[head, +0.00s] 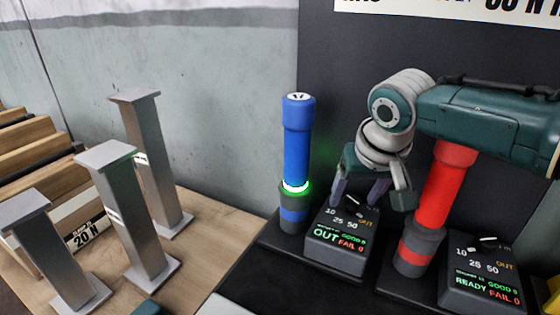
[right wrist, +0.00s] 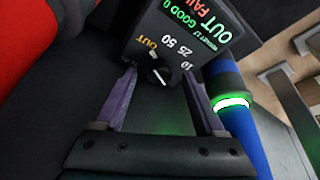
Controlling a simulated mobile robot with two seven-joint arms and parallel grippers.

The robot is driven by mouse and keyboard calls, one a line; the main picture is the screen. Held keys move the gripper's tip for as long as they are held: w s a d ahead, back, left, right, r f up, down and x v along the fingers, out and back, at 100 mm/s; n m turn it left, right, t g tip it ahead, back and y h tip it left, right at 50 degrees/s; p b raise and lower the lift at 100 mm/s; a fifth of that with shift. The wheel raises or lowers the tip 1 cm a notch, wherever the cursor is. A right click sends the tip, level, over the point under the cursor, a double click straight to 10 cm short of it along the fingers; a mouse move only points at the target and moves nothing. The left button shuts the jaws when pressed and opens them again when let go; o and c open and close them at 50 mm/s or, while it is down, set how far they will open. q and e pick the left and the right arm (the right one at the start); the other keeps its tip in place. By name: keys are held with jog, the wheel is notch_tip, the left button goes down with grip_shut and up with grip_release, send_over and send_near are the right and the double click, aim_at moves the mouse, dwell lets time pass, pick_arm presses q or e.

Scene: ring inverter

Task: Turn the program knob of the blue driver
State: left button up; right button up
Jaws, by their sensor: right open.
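The blue driver (head: 297,155) stands upright left of the red one, with a lit green ring near its lower part; it also shows in the right wrist view (right wrist: 245,130). Its dark program box (head: 337,258) is beside it, reading OUT in green and FAIL 0 in red. The program knob (right wrist: 160,77) is dark with a white pointer mark, which points towards OUT among the labels 10, 25, 50 and OUT. My right gripper (head: 358,193) is open above the box, its fingers either side of the knob; I cannot tell whether they touch it. My left gripper is out of view.
The red driver (head: 442,190) stands close on the right, beneath my right arm, with its own box (head: 482,278) reading READY. A dark panel rises behind the drivers.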

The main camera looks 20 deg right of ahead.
grip_shut()
dwell(0.6)
